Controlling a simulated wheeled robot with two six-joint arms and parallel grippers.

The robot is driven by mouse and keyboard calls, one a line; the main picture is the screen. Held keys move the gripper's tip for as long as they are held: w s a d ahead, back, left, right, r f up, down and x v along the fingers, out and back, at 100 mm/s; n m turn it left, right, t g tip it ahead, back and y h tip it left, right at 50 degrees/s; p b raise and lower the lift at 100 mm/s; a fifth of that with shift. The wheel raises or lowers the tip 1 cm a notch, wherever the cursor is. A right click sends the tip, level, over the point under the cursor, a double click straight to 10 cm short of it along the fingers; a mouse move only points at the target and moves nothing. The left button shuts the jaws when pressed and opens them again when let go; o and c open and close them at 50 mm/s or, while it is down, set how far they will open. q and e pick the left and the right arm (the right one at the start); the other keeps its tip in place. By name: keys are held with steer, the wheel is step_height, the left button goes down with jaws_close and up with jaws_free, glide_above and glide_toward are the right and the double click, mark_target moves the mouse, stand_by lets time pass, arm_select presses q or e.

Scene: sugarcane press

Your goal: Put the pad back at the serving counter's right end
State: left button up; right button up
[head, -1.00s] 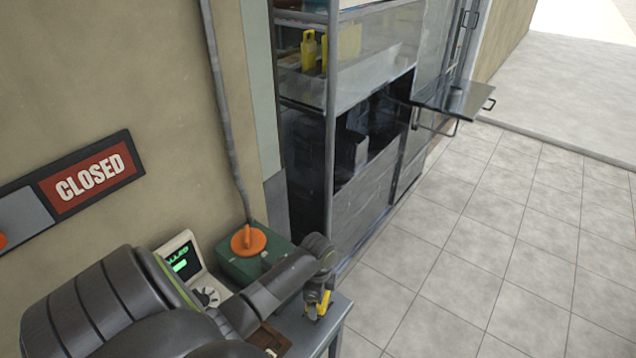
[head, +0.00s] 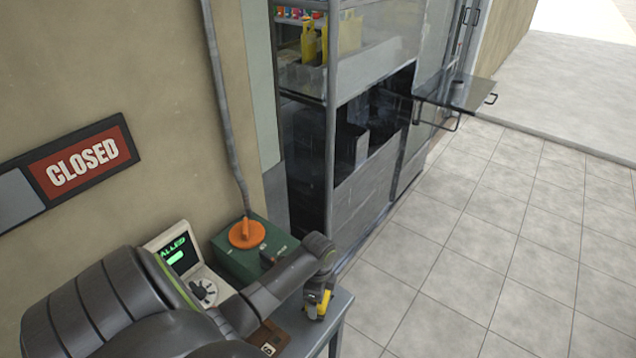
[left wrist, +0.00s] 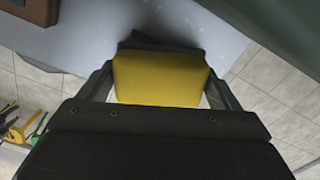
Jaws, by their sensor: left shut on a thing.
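My left gripper (head: 318,305) is over the right part of a small grey table (head: 340,310) at the bottom of the head view. It is shut on a yellow block-like thing, which I take to be the pad (left wrist: 160,80). In the left wrist view the pad sits between the two fingers, above a pale grey surface (left wrist: 205,35). I cannot tell whether it touches that surface. A dark piece shows just behind it. My right gripper is not in view. I cannot tell which surface is the serving counter.
A green box with an orange knob (head: 246,233) and a terminal with a green-lit screen (head: 178,254) stand beside my left arm. A brown block (head: 268,340) lies near the front. A steel cabinet (head: 365,190) with a flat shelf (head: 455,95) stands behind. The tiled floor is clear.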

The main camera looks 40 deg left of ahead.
arm_select(q)
steer(key=shift+f, duration=0.2)
steer(key=o, duration=0.9)
steer(key=shift+r, duration=0.1)
step_height(320, 180, up, 17)
steer(key=shift+r+p, duration=0.15)
steer(key=shift+p, duration=0.5)
